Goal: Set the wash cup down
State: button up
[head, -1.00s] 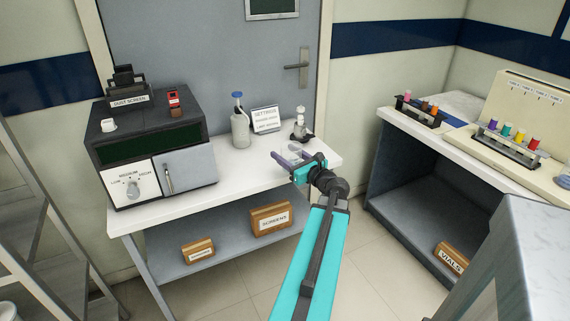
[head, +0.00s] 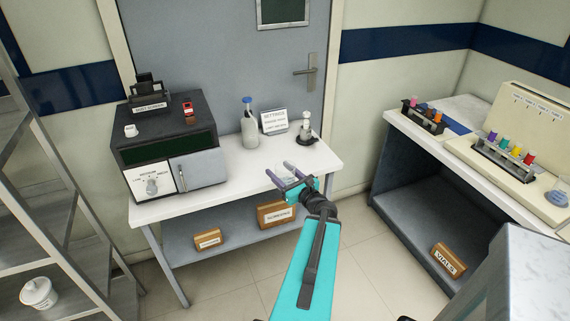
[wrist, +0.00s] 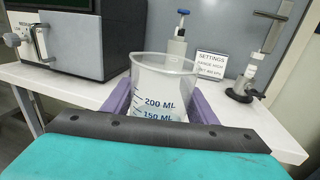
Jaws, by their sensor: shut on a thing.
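The wash cup (wrist: 163,90) is a clear beaker with dark volume marks. In the wrist view it is upright between the purple fingers of my gripper (wrist: 160,108), which are shut on it. In the head view my gripper (head: 280,173) is at the front right edge of the white table (head: 235,180), and the clear cup is hard to make out there. I cannot tell how high its base is relative to the tabletop.
A dark cabinet (head: 163,150) stands on the table's left. A blue-topped bottle (head: 249,128), a settings card (head: 274,121) and a small stand (head: 306,134) are along the back. The middle front of the tabletop is clear. A right-hand bench (head: 405,121) holds vial racks.

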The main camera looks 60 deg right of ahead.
jog(key=shift+w+a+r+y+p, duration=0.3)
jog(key=shift+w+a+r+p, duration=0.1)
jog(key=shift+w+a+p, duration=0.35)
jog(key=shift+w+d+f+b, duration=0.2)
jog(key=shift+d+f+b, duration=0.15)
jog(key=shift+b, duration=1.4)
jog(key=w+d+b, duration=0.1)
jog(key=b, duration=0.8)
jog(key=shift+d+b, duration=0.3)
jog(key=shift+b, duration=0.05)
jog(key=d+b, duration=0.1)
jog(key=b, duration=0.2)
jog(key=w+d+b, duration=0.1)
jog(key=b, duration=0.2)
jog(key=shift+f, duration=0.1)
jog(key=shift+w+d+b, duration=0.1)
jog(key=shift+d+b, duration=0.1)
jog(key=shift+b, duration=0.65)
jog(key=shift+w+d+f, duration=0.1)
jog(key=shift+w+d, duration=0.75)
jog(key=shift+d, duration=0.7)
jog(key=shift+w+d+f, duration=0.15)
jog(key=shift+w+d, duration=0.7)
jog(key=shift+d, duration=0.7)
jog(key=shift+w+d+f, duration=0.1)
jog(key=shift+w+d, duration=0.75)
jog(key=shift+d, duration=0.7)
jog(key=shift+f, duration=1.75)
